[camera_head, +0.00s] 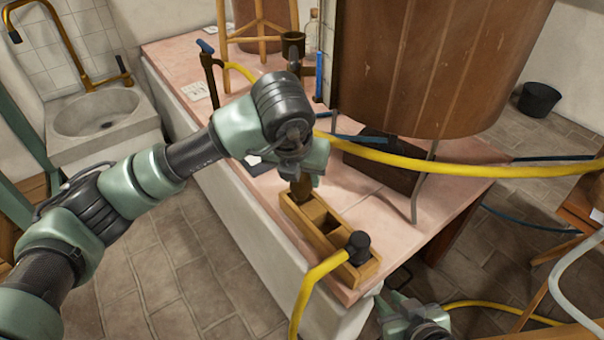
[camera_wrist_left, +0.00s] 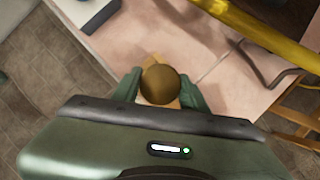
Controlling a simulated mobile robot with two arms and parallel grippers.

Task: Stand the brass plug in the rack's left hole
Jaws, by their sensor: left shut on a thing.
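The brass plug (camera_head: 302,190) is in my left gripper (camera_head: 302,175), over the left end of the wooden rack (camera_head: 299,219). In the left wrist view the plug (camera_wrist_left: 160,84) shows as a round brass-brown top between the two green fingers of the left gripper (camera_wrist_left: 160,90), which is shut on it. The plug looks about upright. Its lower end is close to the rack, but I cannot tell whether it is inside the left hole. My right gripper (camera_head: 418,322) shows only partly at the bottom edge of the head view, and its fingertips are unclear.
A black hose fitting (camera_head: 357,247) with a yellow hose (camera_head: 316,283) stands at the rack's right end. A large copper-brown vessel (camera_head: 430,65) on metal legs stands behind the rack. Another yellow hose (camera_head: 460,169) crosses in front of it. The pink tiled top (camera_head: 372,212) is clear beside the rack.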

